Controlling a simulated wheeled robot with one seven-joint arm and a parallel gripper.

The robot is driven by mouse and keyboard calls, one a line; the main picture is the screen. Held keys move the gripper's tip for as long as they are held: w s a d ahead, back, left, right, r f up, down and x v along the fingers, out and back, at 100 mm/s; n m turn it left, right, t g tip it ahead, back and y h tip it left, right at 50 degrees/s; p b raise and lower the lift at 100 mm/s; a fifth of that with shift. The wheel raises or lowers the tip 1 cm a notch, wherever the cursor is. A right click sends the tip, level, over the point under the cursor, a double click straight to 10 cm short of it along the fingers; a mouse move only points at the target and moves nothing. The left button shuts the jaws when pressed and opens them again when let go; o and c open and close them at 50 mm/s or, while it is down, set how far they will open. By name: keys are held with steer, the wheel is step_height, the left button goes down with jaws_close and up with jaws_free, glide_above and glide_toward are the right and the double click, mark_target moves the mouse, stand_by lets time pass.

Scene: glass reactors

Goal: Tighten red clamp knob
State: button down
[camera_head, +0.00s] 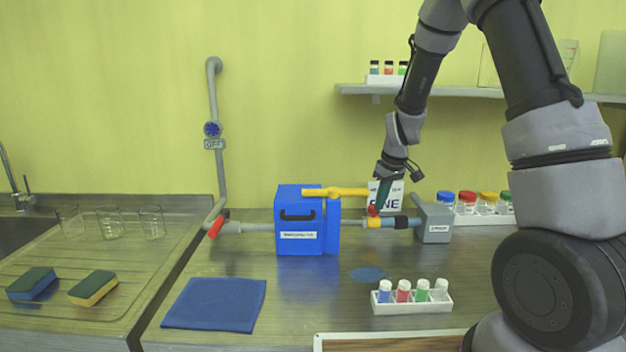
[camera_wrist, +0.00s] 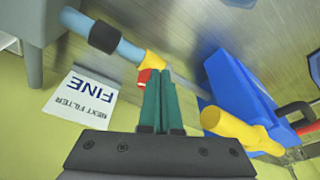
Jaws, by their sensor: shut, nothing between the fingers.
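The red clamp knob (camera_head: 373,211) sits on the pipe joint between the blue box and the grey block. In the wrist view the red knob (camera_wrist: 146,76) is partly hidden behind my fingertips. My gripper (camera_head: 380,205) points down at the knob from above. In the wrist view my gripper (camera_wrist: 160,70) has its green fingers shut together, with nothing seen between them. The fingertips are at or very near the knob; I cannot tell whether they touch it. A yellow fitting (camera_wrist: 155,60) joins the light blue pipe (camera_wrist: 125,47) next to the knob.
The blue box (camera_head: 300,225) with a yellow lever (camera_head: 335,192) stands left of the knob. The grey block (camera_head: 433,223) stands to the right. A paper reading "FINE" (camera_wrist: 80,100) is behind. A vial rack (camera_head: 412,308) and blue cloth (camera_head: 214,304) lie in front.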

steer(key=v, duration=0.4)
steer(key=shift+w+a+r, duration=0.1)
steer(key=shift+w+a, duration=0.15)
steer(key=shift+w, duration=0.1)
steer(key=shift+d, duration=0.1)
step_height(320, 180, down, 6)
steer(key=w+d, duration=0.1)
steer(key=shift+d, duration=0.4)
stand_by(0.9)
steer(key=shift+w+a, duration=0.25)
steer(key=shift+w, duration=0.1)
stand_by(0.6)
